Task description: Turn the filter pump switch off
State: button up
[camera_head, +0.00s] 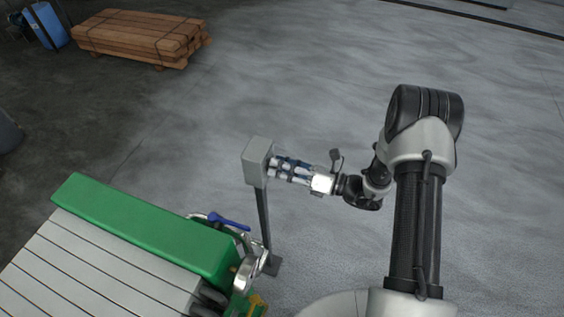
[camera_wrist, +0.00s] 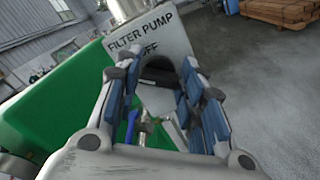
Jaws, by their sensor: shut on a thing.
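The filter pump switch box (camera_head: 258,161) is a grey box on a thin dark post in the head view. In the wrist view its face (camera_wrist: 180,50) reads "FILTER PUMP", with "FF" of a lower word showing. A dark rounded knob (camera_wrist: 160,70) sits on that face, between my fingers. My gripper (camera_head: 275,168) reaches the box from the right; in the wrist view my gripper (camera_wrist: 155,85) is shut on the knob. The fingers hide the knob's sides and part of the lettering, so I cannot tell the knob's exact position.
A green-topped machine (camera_head: 150,225) with grey slatted side stands left of the post. A blue-handled valve (camera_head: 229,221) and pipes lie close to the post's foot. A timber stack (camera_head: 138,35) is far back left. The floor right of the box is clear.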

jog(key=shift+f+m+p, duration=0.2)
jog(key=shift+m+p, duration=1.45)
jog(key=shift+m, duration=3.35)
jog(key=o, duration=1.1)
jog(key=v, duration=1.2)
jog(key=shift+r, duration=0.1)
